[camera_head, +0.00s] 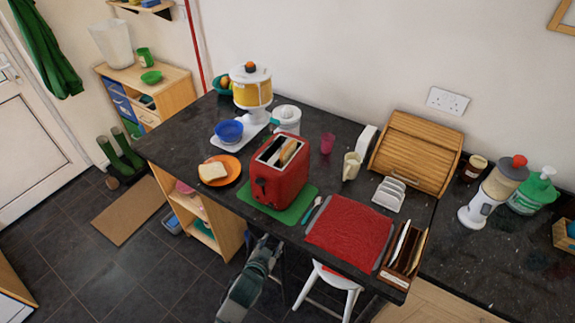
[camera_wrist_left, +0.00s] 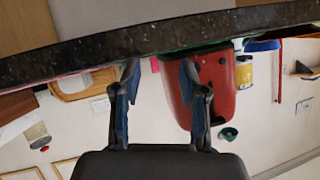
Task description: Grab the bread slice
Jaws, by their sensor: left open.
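One bread slice (camera_head: 212,171) lies on an orange plate (camera_head: 236,168) at the left of the dark counter in the head view. Another bread slice (camera_head: 288,152) stands partly out of a slot of the red toaster (camera_head: 282,185). My left gripper (camera_head: 267,243) is in front of the counter's front edge, below and in front of the toaster. In the upside-down left wrist view, its blue fingers (camera_wrist_left: 158,70) are apart with nothing between them, and the toaster (camera_wrist_left: 205,90) shows beyond them. No bread shows in that view. My right gripper is not in view.
The toaster stands on a green mat (camera_head: 308,203). A blue bowl (camera_head: 229,131) stands behind the plate.

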